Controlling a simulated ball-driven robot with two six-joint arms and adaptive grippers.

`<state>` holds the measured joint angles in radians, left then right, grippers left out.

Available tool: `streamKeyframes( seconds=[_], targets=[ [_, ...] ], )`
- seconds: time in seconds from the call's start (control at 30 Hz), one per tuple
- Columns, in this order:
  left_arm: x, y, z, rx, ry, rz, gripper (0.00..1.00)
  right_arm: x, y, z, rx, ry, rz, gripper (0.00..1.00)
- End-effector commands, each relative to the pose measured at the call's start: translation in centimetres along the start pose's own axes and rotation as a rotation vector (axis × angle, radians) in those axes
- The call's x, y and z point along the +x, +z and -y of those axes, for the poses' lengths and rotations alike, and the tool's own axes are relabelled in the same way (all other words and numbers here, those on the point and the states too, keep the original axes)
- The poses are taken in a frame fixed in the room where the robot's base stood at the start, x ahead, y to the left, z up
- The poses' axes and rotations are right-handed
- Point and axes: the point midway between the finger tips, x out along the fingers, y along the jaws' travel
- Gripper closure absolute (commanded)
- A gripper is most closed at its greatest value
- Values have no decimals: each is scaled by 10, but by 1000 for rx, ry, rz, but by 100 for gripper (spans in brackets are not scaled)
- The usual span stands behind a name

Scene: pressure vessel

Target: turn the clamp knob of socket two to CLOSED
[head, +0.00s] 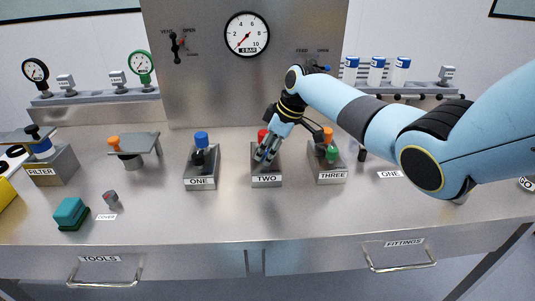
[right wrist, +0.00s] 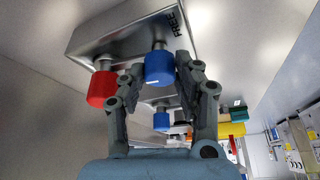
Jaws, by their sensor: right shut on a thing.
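Socket two (head: 266,181) is a grey metal block labelled TWO in the middle of the bench. Its red cap (head: 263,135) stands at the back and also shows in the right wrist view (right wrist: 101,88). My right gripper (head: 263,157) reaches down onto this block from the upper right. In the right wrist view its two fingers (right wrist: 160,88) are shut on a blue knob (right wrist: 159,67). A FREE mark (right wrist: 178,23) shows on the block near the knob. No CLOSED mark is legible. The fingers hide the knob in the head view. My left gripper is out of view.
Socket one (head: 201,182) with a blue cap and black knob stands left. Socket three (head: 328,176) with an orange cap and green knob stands close on the right, under my arm. A panel with a gauge (head: 247,35) rises behind. The bench front is clear.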

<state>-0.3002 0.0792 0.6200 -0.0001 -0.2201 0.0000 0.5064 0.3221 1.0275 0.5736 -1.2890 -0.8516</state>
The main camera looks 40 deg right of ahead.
Motion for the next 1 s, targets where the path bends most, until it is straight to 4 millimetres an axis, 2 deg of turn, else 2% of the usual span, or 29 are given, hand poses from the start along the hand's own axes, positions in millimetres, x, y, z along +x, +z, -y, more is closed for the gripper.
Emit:
streamKeyframes(
  seconds=[0.33,0.83,0.87,1.0],
  targets=[
    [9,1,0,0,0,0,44,0,0,-1,-108,-44,1,100],
    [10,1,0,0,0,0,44,0,0,-1,-122,-49,1,100],
    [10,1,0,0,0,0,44,0,0,-1,-122,-49,1,64],
    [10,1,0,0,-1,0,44,0,0,-1,-122,-49,1,46]
  ],
)
